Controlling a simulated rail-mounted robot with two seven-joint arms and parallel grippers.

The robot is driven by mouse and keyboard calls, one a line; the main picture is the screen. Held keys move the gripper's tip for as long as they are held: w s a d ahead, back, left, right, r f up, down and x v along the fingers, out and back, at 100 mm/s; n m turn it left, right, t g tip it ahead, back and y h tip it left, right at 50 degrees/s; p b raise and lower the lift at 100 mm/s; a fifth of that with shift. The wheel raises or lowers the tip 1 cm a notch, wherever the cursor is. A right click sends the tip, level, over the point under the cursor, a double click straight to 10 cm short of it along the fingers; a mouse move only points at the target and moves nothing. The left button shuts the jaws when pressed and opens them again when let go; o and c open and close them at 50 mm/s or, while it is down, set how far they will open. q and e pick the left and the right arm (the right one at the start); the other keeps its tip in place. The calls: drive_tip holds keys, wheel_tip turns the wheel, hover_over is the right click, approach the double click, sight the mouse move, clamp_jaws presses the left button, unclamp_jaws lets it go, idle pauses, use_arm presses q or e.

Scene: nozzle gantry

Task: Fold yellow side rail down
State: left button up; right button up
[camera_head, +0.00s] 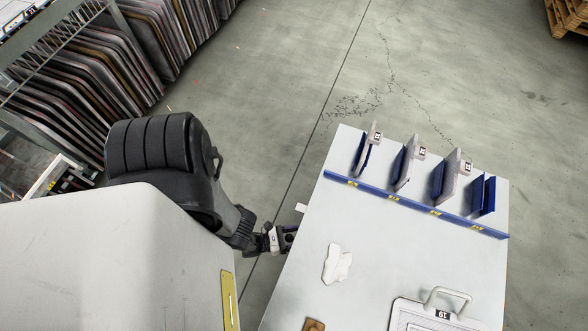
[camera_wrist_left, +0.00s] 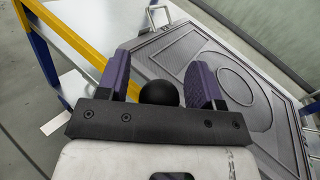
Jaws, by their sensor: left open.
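The yellow side rail (camera_wrist_left: 72,40) runs slantwise through the upper left of the left wrist view, beside a blue post. Its lower end passes behind my gripper. My left gripper (camera_wrist_left: 160,65) is open, with its two purple fingers spread. A round black knob (camera_wrist_left: 158,93) shows between the fingers. I cannot tell what it belongs to or whether the fingers touch it. In the head view my left gripper (camera_head: 284,239) is small, at the left edge of the white table, and no yellow rail can be made out clearly there. My right gripper is not in view.
The white table (camera_head: 300,290) carries a blue rack (camera_head: 415,205) with several upright plates, a white cloth (camera_head: 337,263) and a handled panel (camera_head: 408,316). A grey embossed panel (camera_wrist_left: 215,58) lies beyond my fingers. Stacked frames (camera_head: 75,70) fill the upper left.

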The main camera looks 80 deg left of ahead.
use_arm(q)
clamp_jaws()
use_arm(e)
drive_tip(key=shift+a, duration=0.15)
use_arm(q)
drive_tip(key=shift+s+a+f, duration=0.15)
drive_tip(key=shift+s+a, duration=0.05)
drive_tip(key=shift+s, duration=0.2)
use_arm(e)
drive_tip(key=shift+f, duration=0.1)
use_arm(q)
drive_tip(key=shift+s+a, duration=0.15)
use_arm(e)
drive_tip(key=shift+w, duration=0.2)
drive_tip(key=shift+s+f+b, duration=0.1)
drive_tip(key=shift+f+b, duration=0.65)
drive_tip(key=shift+b, duration=0.15)
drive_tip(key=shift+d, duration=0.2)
use_arm(q)
drive_tip(key=s+a, duration=0.1)
drive_tip(key=s+a+f, duration=0.1)
drive_tip(key=s, duration=0.1)
drive_tip(key=shift+s+f, duration=0.1)
drive_tip(key=shift+s, duration=0.05)
